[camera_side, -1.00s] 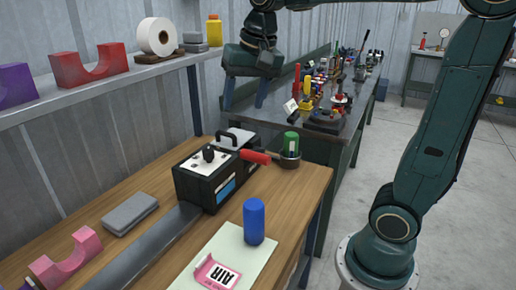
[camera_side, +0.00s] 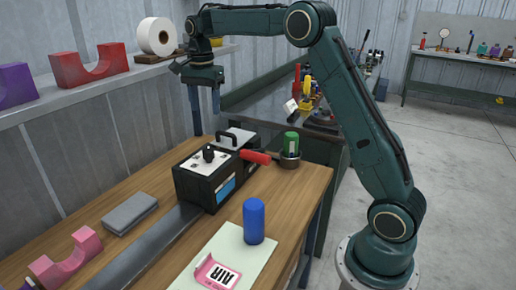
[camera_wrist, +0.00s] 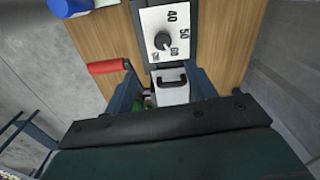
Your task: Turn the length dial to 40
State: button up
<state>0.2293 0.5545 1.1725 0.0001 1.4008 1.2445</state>
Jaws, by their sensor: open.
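The length dial is a black knob (camera_side: 209,153) on the white top plate of a black box (camera_side: 207,188) on the wooden bench. In the wrist view the knob (camera_wrist: 162,41) sits beside a scale marked 40, 50 and 60. Its pointer seems turned toward the 60 end, but it is too small to read exactly. My gripper (camera_side: 205,106) hangs above the box with its fingers downward, clear of the knob. In the wrist view its fingers (camera_wrist: 165,82) are apart with nothing held, and the knob lies beyond them.
A blue cylinder (camera_side: 253,221) stands in front. The wall shelf (camera_side: 100,88) runs along the left.

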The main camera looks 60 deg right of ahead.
aim_at(208, 149)
jog(key=shift+w+d+f+m, duration=0.25)
jog(key=shift+w+f+m, duration=0.05)
jog(key=shift+w+f, duration=0.15)
notch_tip(208, 149, down, 14)
jog(key=shift+r, duration=0.1)
dwell(0.7)
jog(key=shift+c, duration=0.5)
jog(key=c, duration=0.9)
